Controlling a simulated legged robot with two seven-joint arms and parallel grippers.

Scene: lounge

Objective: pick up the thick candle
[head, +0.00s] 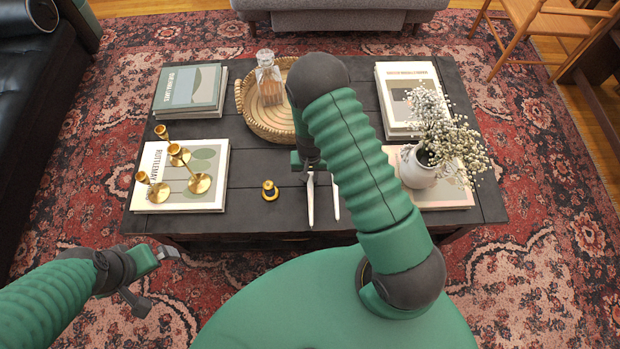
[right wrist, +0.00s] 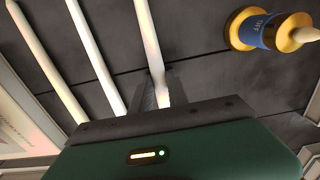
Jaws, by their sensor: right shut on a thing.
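Several long pale candles lie side by side in the right wrist view: one at the left (right wrist: 45,60), one in the middle (right wrist: 95,55) and one nearest the gold holder (right wrist: 149,45). My right gripper (right wrist: 157,95) is shut on the one nearest the holder, which also shows in the head view (head: 310,203). Another candle (head: 336,203) shows just right of it there. I cannot tell whether the held candle touches the table, nor clearly which is thickest. My left gripper (head: 150,278) is open and empty, off the table's front left corner.
The dark coffee table (head: 240,205) carries a gold holder with a blue band (head: 269,190), a wicker tray (head: 248,115) with a glass decanter (head: 267,75), brass candlesticks (head: 199,182) on a book (head: 160,200), and a white flower vase (head: 417,170). My right arm hides the table's middle.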

